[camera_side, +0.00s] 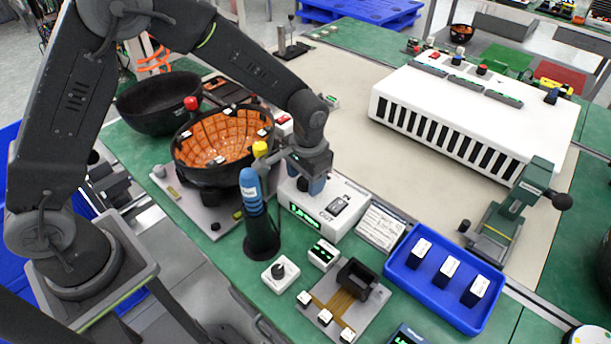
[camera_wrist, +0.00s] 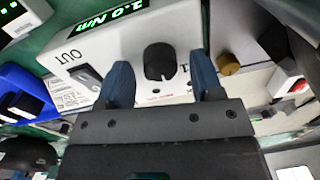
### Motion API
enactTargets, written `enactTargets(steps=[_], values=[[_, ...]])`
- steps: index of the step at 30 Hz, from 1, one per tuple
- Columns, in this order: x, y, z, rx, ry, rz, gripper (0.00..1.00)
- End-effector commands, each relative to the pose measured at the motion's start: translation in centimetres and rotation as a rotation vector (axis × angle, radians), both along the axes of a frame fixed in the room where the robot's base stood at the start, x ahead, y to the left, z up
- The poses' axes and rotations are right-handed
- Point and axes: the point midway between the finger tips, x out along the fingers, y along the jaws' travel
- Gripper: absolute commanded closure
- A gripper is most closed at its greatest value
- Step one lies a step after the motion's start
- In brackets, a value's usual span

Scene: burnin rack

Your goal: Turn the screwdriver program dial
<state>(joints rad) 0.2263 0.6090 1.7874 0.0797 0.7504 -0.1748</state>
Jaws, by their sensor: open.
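The screwdriver controller is a white box (camera_side: 352,218) with a lit green display, a dark switch and the label OUT. It also fills the upper part of the wrist view (camera_wrist: 135,45), where the display reads about 2.0 Nm. Its black round dial (camera_wrist: 159,61) shows between my two blue fingers; the dial is hidden behind my gripper in the side view. My gripper (camera_side: 308,186) is over the left part of the box, pointing down. In the wrist view my gripper (camera_wrist: 162,76) is open, a finger on each side of the dial, with gaps visible.
The blue screwdriver (camera_side: 251,190) stands in a black holder close left of my gripper. An orange-lined bowl (camera_side: 212,145) is behind it. A small knob box (camera_side: 280,273) and a blue tray (camera_side: 405,268) are in front. A white slotted rack (camera_side: 475,110) stands right.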

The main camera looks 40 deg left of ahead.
Motion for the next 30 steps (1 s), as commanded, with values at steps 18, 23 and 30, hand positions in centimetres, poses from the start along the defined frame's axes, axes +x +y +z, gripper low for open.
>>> enactTargets(steps=[18,23,30], values=[[-0.01,0.01,-0.05,0.000,0.001,0.001,0.75],[-0.01,0.00,-0.04,0.000,0.001,0.000,0.89],[-0.01,0.00,-0.04,0.000,0.001,0.028,0.89]])
